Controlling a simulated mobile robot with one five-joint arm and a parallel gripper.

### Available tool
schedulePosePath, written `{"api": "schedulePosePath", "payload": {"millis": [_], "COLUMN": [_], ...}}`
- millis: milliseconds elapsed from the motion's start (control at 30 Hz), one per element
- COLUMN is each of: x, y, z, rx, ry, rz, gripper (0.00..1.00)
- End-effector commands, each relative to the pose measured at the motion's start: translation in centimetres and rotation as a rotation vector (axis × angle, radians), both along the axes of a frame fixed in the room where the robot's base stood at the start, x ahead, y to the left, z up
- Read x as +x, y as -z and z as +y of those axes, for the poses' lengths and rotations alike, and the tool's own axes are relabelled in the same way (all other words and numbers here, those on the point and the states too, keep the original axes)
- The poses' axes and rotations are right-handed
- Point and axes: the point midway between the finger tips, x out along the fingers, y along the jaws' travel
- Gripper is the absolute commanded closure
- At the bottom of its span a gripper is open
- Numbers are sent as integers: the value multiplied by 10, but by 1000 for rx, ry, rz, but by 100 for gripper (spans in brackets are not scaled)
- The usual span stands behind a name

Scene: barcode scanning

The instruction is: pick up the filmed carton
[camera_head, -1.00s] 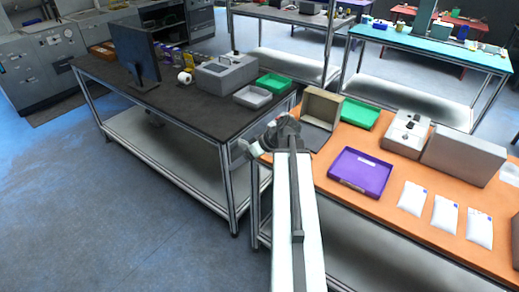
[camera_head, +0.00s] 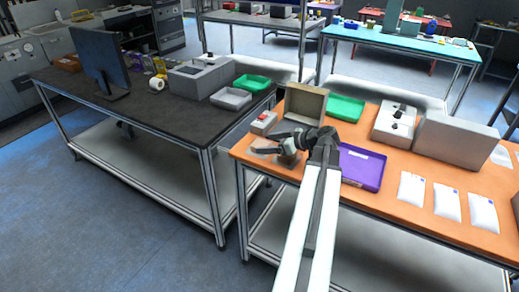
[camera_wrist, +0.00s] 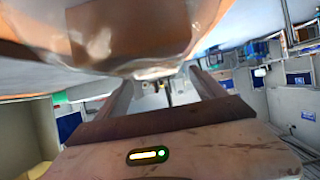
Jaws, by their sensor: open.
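The filmed carton (camera_wrist: 115,35) is brown under shiny clear film. It fills the upper left of the wrist view, very close to the camera. In the head view a small brown shape (camera_head: 288,160) at my gripper, near the orange table's left end, seems to be the same carton, partly hidden by my arm. My gripper (camera_head: 262,147) points left over the table there. In the wrist view its two fingers (camera_wrist: 168,90) stand apart with a gap between them. The carton lies beside the fingers; I cannot tell whether they touch it.
On the orange table (camera_head: 405,222) stand an open cardboard box (camera_head: 306,102), a small box with a red top (camera_head: 263,122), a purple tray (camera_head: 361,168), a green tray (camera_head: 346,108), a grey device (camera_head: 393,124) and white packets (camera_head: 447,204). A dark table (camera_head: 150,120) stands left.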

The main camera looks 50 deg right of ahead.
Motion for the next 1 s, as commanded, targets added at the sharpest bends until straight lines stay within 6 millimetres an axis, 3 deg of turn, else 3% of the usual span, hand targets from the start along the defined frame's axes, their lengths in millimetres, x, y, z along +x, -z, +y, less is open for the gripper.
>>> {"api": "schedulePosePath", "payload": {"millis": [200, 433, 467, 700, 1000], "x": [33, 38, 38, 38, 39], "y": [23, 21, 21, 21, 17], "z": [7, 9, 9, 10, 10], "rx": [0, 0, 0, 0, 1], "ry": [-4, -3, -3, -3, -4], "rz": [1, 1, 1, 1, 1], "gripper": [20, 20, 23, 90, 92]}}
